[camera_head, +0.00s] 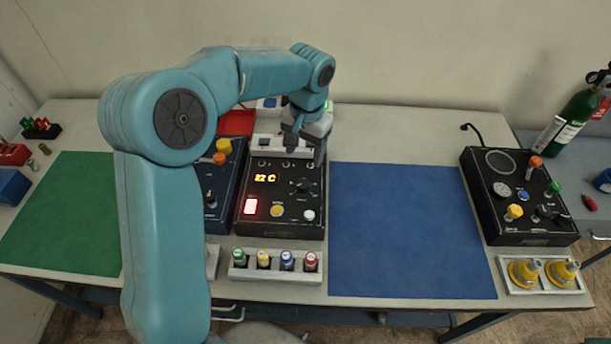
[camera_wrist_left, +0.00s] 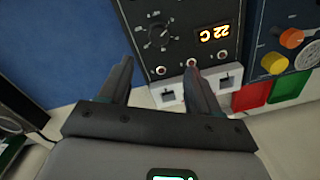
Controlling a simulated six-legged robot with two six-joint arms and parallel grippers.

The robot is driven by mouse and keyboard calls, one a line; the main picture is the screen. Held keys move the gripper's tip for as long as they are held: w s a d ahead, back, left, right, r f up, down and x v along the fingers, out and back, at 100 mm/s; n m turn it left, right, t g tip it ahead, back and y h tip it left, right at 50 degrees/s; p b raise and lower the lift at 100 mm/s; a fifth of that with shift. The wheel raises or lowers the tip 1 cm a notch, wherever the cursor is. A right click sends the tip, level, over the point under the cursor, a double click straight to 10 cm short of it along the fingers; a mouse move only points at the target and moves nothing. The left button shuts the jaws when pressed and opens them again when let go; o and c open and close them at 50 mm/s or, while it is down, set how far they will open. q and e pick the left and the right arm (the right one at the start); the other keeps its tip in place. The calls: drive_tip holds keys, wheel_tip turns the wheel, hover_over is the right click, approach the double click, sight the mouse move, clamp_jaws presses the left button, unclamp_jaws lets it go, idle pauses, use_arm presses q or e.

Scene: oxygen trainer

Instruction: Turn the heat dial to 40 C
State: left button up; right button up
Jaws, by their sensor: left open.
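The heat dial (camera_head: 301,186) is a black knob on the right part of a black control box (camera_head: 285,226). It also shows in the left wrist view (camera_wrist_left: 160,33), ringed by small white marks. The box's orange display (camera_head: 265,178) reads 22 C. My left gripper (camera_head: 305,155) is open and empty over the back edge of the box. In the left wrist view its two fingers (camera_wrist_left: 158,82) are spread apart, and the dial lies beyond them, apart from both fingertips. My right gripper is not in view.
Below the display are a lit red switch (camera_head: 251,206), a yellow button (camera_head: 277,210) and a white button (camera_head: 309,215). A blue panel (camera_head: 228,180) adjoins on the left. A blue mat (camera_head: 410,230) lies clear on the right. A rack (camera_head: 275,275) of colored bottles stands in front.

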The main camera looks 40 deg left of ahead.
use_arm(q)
hover_over(303, 182)
drive_tip(key=f, duration=0.3)
drive_tip(key=f+p, duration=0.1)
drive_tip(key=f, duration=0.1)
drive_tip(key=shift+s+d+f, duration=0.35)
drive_tip(key=f, duration=0.4)
drive_tip(key=shift+w+a+f, duration=0.25)
drive_tip(key=shift+w+a, duration=0.05)
drive_tip(key=shift+w, duration=0.05)
drive_tip(key=shift+d+f, duration=0.1)
drive_tip(key=shift+f, duration=0.1)
drive_tip(key=shift+s, duration=0.2)
drive_tip(key=shift+w+f, duration=0.15)
drive_tip(key=shift+f, duration=0.05)
drive_tip(key=shift+c, duration=0.4)
drive_tip(key=c, duration=1)
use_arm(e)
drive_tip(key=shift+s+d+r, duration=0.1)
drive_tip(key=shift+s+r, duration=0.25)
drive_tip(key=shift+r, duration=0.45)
